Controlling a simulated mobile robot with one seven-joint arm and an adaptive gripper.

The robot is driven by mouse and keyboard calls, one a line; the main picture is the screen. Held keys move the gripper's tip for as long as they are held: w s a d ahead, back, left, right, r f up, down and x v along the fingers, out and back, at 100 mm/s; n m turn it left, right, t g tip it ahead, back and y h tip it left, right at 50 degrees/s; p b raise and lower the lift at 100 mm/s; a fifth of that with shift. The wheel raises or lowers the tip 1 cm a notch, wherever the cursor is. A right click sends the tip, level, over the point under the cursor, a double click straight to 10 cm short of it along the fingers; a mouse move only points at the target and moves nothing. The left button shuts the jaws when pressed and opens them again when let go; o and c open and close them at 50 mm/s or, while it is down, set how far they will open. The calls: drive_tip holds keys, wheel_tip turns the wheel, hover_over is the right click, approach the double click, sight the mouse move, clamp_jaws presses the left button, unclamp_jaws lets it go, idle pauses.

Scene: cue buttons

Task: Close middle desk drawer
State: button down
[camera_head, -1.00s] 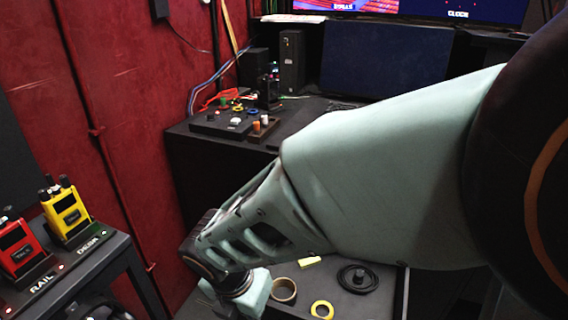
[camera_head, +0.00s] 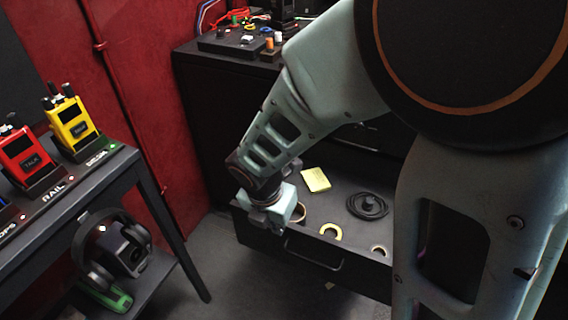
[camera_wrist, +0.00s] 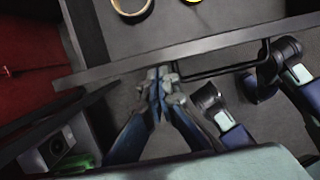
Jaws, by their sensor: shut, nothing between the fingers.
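The dark desk drawer (camera_head: 262,239) stands pulled out, with its inside in view and a bar handle (camera_head: 314,262) on its front. Whether it is the middle one cannot be told, as my arm hides part of the desk. In the wrist view the drawer's front edge (camera_wrist: 118,69) crosses the picture, and the handle (camera_wrist: 222,71) is right of my fingers. My gripper (camera_wrist: 160,78) is shut and empty, at the outer side of the drawer front, left of the handle. I cannot tell whether the fingertips touch the front.
The drawer holds a yellow note (camera_head: 315,180), tape rolls (camera_head: 331,231) and a black coil (camera_head: 367,206). A side shelf (camera_head: 150,185) with radios (camera_head: 72,126) and a headset (camera_head: 97,270) stands at left, near a red wall. Grey floor lies between shelf and drawer.

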drive_tip(key=w+d+p, duration=0.4)
drive_tip(key=w+p, duration=0.2)
drive_tip(key=w, duration=0.6)
drive_tip(key=w+d+p, duration=0.5)
drive_tip(key=w+p, duration=0.2)
drive_tip(key=w, duration=0.6)
